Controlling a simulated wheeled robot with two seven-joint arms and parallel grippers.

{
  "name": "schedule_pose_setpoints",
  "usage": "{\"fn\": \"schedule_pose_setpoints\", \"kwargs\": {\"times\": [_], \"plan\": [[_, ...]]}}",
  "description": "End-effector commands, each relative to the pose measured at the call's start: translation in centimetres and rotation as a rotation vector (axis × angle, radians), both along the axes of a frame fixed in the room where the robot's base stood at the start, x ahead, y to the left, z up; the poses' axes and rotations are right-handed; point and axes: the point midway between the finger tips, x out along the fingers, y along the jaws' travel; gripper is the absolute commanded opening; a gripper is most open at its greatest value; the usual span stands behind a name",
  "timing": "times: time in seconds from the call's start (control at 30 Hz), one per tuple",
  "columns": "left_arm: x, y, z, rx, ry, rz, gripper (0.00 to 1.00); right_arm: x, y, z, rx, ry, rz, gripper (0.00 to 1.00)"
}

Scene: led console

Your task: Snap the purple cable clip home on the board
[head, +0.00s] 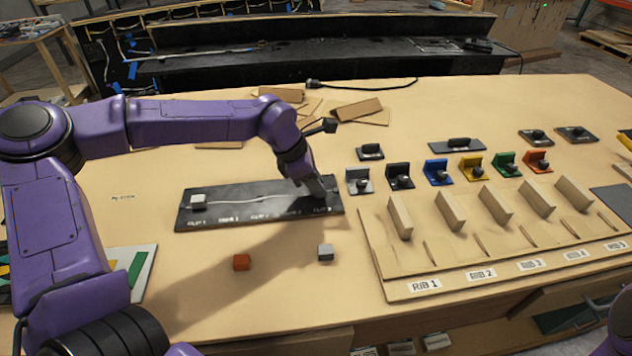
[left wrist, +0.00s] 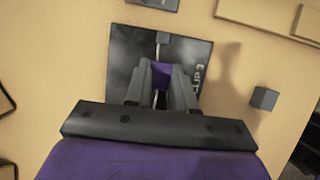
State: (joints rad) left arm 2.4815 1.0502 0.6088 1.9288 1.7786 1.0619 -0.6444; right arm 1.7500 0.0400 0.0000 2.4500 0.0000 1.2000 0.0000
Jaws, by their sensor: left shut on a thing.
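The black board (head: 240,192) lies on the wooden table, with printed labels along its near side and a pale cable running along it. A white clip (head: 198,201) sits at its left end. My left gripper (head: 320,189) points down at the board's right end. In the left wrist view it is shut on the purple cable clip (left wrist: 162,76), right over the cable. I cannot tell whether the clip is seated. The fingers hide the clip in the head view. My right gripper is out of view.
An orange block (head: 241,262) and a grey block (head: 325,252) lie in front of the board. To the right, a wooden panel (head: 450,280) carries upright labelled ribs. Several coloured brackets (head: 437,172) stand behind it. Cardboard scraps (head: 358,110) lie behind the board.

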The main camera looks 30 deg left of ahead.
Motion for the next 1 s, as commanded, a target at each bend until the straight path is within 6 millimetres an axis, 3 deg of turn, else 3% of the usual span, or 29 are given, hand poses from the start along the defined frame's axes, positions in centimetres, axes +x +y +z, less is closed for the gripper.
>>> {"fn": "schedule_pose_setpoints", "kwargs": {"times": [0.23,0.27,0.33,0.67,0.77,1.0], "plan": [[0.0,0.0,0.0,0.000,-0.002,0.000,0.00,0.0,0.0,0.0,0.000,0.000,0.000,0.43],[0.0,0.0,0.0,0.000,-0.002,0.000,0.30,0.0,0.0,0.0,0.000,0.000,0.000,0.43],[0.0,0.0,0.0,0.000,-0.002,0.000,0.53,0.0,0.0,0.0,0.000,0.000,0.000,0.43],[0.0,0.1,0.3,0.000,-0.003,0.001,0.54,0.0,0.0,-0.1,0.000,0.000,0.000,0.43],[-0.3,0.6,1.7,-0.002,-0.006,0.002,0.54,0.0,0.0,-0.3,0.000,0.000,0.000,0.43],[-1.9,2.5,6.8,-0.002,-0.007,0.002,0.54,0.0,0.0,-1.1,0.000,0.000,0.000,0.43]]}}
